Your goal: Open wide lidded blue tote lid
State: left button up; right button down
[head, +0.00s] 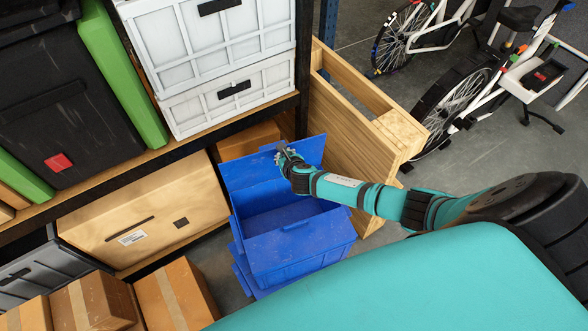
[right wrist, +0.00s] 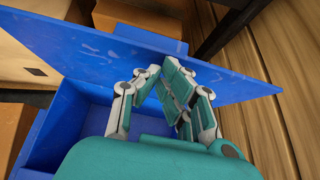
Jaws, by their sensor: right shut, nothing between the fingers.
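The wide blue tote (head: 290,247) stands low in front of the shelf, and its inside shows. Its blue lid (head: 248,168) is raised and stands up at the tote's far side, leaning toward the shelf. My right gripper (head: 283,150) is shut and empty, close to the inner face of the lid near its upper edge. In the right wrist view the shut fingers (right wrist: 172,82) are in front of the lid (right wrist: 110,65), with the tote's interior (right wrist: 88,112) below. I cannot tell whether the fingers touch the lid. My left gripper is not in view.
A wooden crate (head: 345,120) stands right beside the tote. Cardboard boxes (head: 175,292) lie to the left, with a large tan box (head: 150,215) on the lower shelf. White crates (head: 232,95) sit above. Bikes (head: 455,95) stand on open floor at the upper right.

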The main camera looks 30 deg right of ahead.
jog(key=shift+w+d+r, duration=0.1)
jog(key=shift+w+r, duration=0.05)
jog(key=shift+w, duration=0.5)
jog(key=shift+w+d+r, duration=0.1)
jog(key=shift+w, duration=0.5)
jog(key=shift+s+d, duration=0.1)
